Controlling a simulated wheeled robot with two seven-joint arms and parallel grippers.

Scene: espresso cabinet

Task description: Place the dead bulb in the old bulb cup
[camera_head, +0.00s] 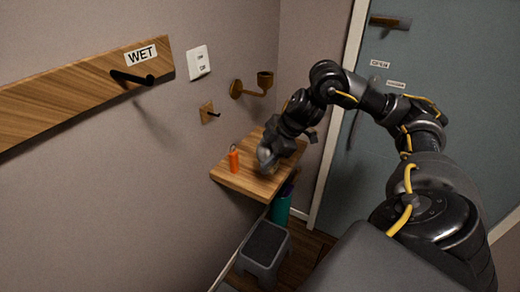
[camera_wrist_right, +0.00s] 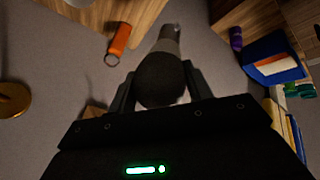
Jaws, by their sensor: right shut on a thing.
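My right gripper (camera_head: 273,148) is over the small wooden shelf in the corner. In the right wrist view its fingers (camera_wrist_right: 160,88) are shut on the dead bulb (camera_wrist_right: 160,77), which has a dark round globe and a grey metal base pointing away from the palm. In the head view a greyish part of the bulb (camera_head: 265,157) shows by the fingertips. I cannot tell whether it touches the shelf. No old bulb cup can be surely made out; a pale round thing (camera_wrist_right: 78,2) is cut off at the wrist view's top edge. My left gripper is not in view.
A teal container (camera_head: 281,206) and a grey step stool (camera_head: 264,248) are below.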

